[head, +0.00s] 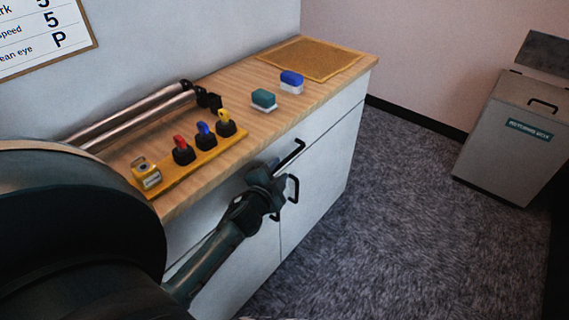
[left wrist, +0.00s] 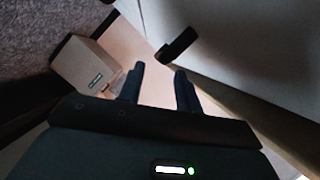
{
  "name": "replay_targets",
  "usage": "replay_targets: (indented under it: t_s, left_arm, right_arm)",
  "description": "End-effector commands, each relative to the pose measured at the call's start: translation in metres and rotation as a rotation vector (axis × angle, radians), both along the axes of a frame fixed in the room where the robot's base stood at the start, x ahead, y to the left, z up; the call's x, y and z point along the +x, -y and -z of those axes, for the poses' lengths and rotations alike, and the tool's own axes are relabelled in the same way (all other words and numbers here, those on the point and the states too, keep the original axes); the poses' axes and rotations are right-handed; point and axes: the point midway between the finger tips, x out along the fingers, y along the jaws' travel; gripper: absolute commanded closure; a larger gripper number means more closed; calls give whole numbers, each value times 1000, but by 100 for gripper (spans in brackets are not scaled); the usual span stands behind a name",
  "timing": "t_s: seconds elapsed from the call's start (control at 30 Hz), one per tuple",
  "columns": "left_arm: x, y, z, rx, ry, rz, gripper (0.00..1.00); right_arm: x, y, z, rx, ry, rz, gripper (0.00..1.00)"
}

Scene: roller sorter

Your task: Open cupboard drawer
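The white cupboard (head: 322,160) has a drawer (head: 325,122) under its wooden top, with a black bar handle (head: 290,152). My left gripper (head: 277,176) is in front of the cupboard, just below the drawer handle in the head view, and hides part of the front. In the left wrist view, the two fingers (left wrist: 160,88) stand apart with nothing between them. A black handle (left wrist: 178,45) shows beyond the fingertips, nearer the right finger, apart from both. The drawer looks closed. My right gripper is not in view.
Black door handles (head: 293,188) sit below the drawer, close to my gripper. The wooden top holds a yellow rack (head: 205,158) with several coloured-top items, two erasers (head: 263,99) and a cork mat (head: 311,58). A grey returns box (head: 515,135) stands right; carpet between is clear.

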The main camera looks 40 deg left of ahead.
Motion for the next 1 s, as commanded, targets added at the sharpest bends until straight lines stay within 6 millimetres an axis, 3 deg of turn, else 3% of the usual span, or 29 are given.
replay_targets:
  t_s: [0.1, 0.3, 0.67, 1.0]
  left_arm:
    - [22, -5, 5, -1, 1, -1, 66]
    - [42, -10, 10, 0, 0, 1, 66]
    - [46, -11, 11, -1, 0, 1, 66]
    - [46, -11, 11, -1, 0, 1, 93]
  right_arm:
    - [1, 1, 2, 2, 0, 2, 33]
    - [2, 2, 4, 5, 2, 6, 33]
    - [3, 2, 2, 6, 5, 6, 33]
    - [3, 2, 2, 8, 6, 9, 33]
